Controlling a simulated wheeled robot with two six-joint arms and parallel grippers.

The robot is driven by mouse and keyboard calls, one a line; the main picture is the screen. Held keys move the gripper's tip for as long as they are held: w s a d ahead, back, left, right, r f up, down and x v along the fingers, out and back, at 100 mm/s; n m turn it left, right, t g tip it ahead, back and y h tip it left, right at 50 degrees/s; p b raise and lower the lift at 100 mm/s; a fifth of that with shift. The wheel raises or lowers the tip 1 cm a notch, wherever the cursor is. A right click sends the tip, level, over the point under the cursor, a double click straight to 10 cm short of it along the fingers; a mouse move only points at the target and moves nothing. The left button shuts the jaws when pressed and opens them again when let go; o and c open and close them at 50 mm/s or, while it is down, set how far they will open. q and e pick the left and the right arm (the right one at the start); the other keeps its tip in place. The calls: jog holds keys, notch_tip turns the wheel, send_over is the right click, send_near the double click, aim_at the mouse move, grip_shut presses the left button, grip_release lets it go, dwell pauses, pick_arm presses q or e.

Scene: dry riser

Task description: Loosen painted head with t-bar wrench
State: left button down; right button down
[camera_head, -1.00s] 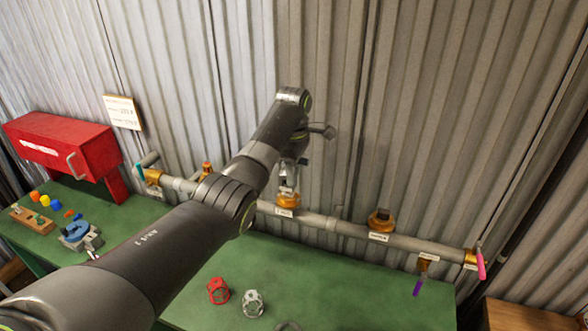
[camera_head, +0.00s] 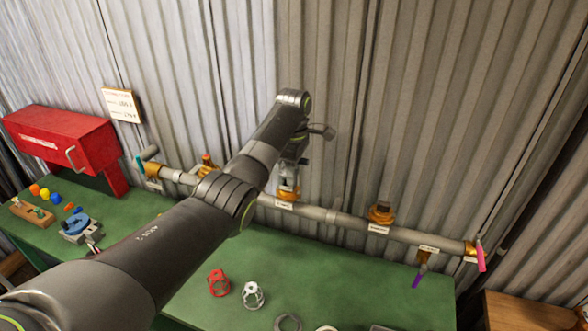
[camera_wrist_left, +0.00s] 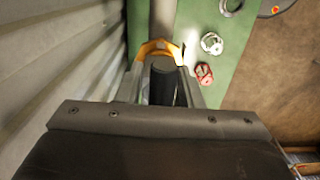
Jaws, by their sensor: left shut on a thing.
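My left gripper (camera_head: 289,186) reaches down to a brass fitting (camera_head: 287,195) on the grey pipe (camera_head: 320,213) along the wall. In the left wrist view the jaws (camera_wrist_left: 163,72) are shut on a dark post (camera_wrist_left: 162,85), with the brass fitting (camera_wrist_left: 153,47) just beyond. I cannot tell whether this post is the fitting's head or part of the t-bar wrench; no crossbar is visible. A second brass fitting with a dark head (camera_head: 381,213) stands to the right on the pipe. My right gripper is out of view.
A red cabinet (camera_head: 62,142) stands at the left. A blue vise (camera_head: 78,229) sits on the green bench (camera_head: 190,290). A red cage (camera_head: 218,283) and a silver cage (camera_head: 253,295) stand near the bench front.

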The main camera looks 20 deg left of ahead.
pick_arm(q)
jog(key=shift+r, duration=0.1)
jog(key=shift+w+n+p, duration=0.1)
jog(key=shift+n+p, duration=0.25)
jog(key=shift+n, duration=0.15)
jog(key=shift+w+n, duration=0.1)
jog(key=shift+n, duration=0.5)
jog(key=n, duration=0.3)
jog(key=shift+w+a+n, duration=0.1)
jog(key=shift+w+n, duration=0.1)
jog(key=shift+n, duration=0.1)
jog(key=n, duration=0.3)
jog(key=shift+w+a, duration=0.15)
jog(key=shift+w, duration=0.1)
jog(key=shift+m, duration=0.3)
